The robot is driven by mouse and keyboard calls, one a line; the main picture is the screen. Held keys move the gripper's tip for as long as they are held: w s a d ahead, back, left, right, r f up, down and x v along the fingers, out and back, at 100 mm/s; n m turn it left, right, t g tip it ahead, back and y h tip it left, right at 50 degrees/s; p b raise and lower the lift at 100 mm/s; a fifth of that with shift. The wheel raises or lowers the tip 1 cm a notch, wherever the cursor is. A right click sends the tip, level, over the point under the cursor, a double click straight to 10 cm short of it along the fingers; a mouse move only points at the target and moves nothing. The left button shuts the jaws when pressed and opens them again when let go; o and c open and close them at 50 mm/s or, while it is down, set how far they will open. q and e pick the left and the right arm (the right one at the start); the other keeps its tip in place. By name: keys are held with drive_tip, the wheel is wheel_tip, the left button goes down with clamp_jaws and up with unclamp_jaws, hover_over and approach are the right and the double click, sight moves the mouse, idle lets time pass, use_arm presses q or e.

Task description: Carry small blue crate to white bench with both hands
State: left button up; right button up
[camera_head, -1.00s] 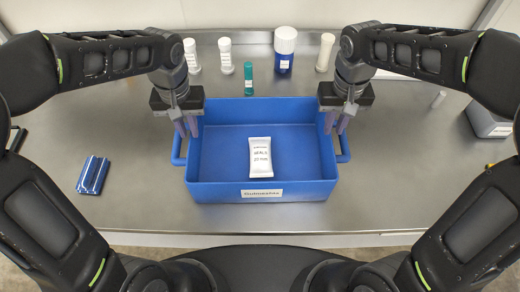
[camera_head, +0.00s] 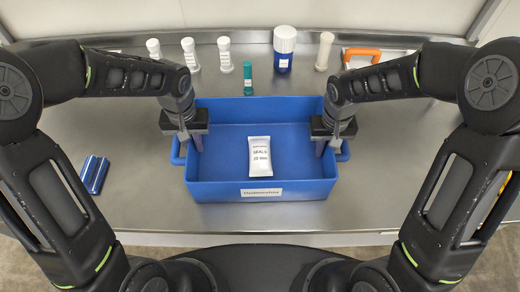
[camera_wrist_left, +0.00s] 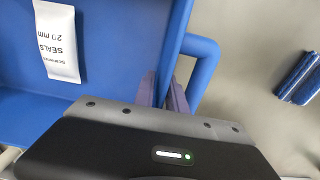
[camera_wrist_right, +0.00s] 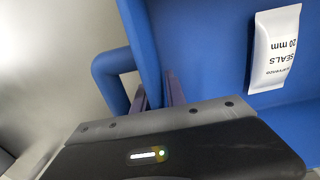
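The small blue crate (camera_head: 225,190) sits on the steel table in front of me, with a white label on its front and a loop handle on each side. A white packet (camera_head: 261,157) marked SEALS lies inside it. My left gripper (camera_head: 190,144) is down at the crate's left wall, and my right gripper (camera_head: 326,146) is down at its right wall. In the left wrist view the fingers (camera_wrist_left: 163,95) straddle the wall beside the handle; in the right wrist view the fingers (camera_wrist_right: 158,95) do likewise. Whether they press on the wall is unclear. No white bench is identifiable.
Behind the crate stand several white bottles (camera_head: 190,55), a green tube (camera_head: 248,78) and a blue jar with a white lid (camera_head: 284,50). A blue item (camera_head: 93,174) lies at the left. An orange-handled case (camera_head: 361,54) is at the back right, partly hidden by my arm.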

use_arm(q)
clamp_jaws()
use_arm(e)
clamp_jaws()
use_arm(q)
drive_tip(key=shift+w+r, duration=0.1)
use_arm(e)
drive_tip(key=shift+r, duration=0.1)
idle(1.0)
